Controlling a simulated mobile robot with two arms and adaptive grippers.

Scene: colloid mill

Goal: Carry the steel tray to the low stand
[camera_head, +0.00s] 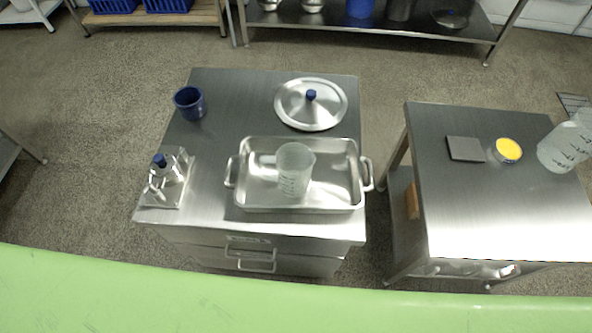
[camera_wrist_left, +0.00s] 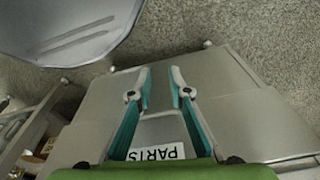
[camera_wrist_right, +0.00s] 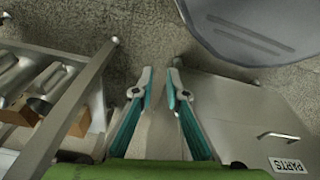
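The steel tray (camera_head: 330,203) is a shallow rectangular pan with a looped handle at its left (camera_head: 231,171) and right (camera_head: 367,174) ends. It lies flat on the steel drawer cabinet (camera_head: 215,140), near its front right. A clear measuring beaker (camera_head: 295,172) stands inside it. A lower-looking steel table (camera_head: 480,215), possibly the low stand, is to the right across a gap. My left gripper (camera_wrist_left: 160,76) and right gripper (camera_wrist_right: 160,78) are open and empty, away from the tray and outside the head view. Both wrist views show the cabinet's front below.
The cabinet also holds a blue cup (camera_head: 190,103), a round lid (camera_head: 310,104) and a metal device with a blue knob (camera_head: 163,181). The right table bears a dark pad (camera_head: 465,149), a yellow-topped jar (camera_head: 508,150) and a large beaker (camera_head: 566,146); its front left is clear.

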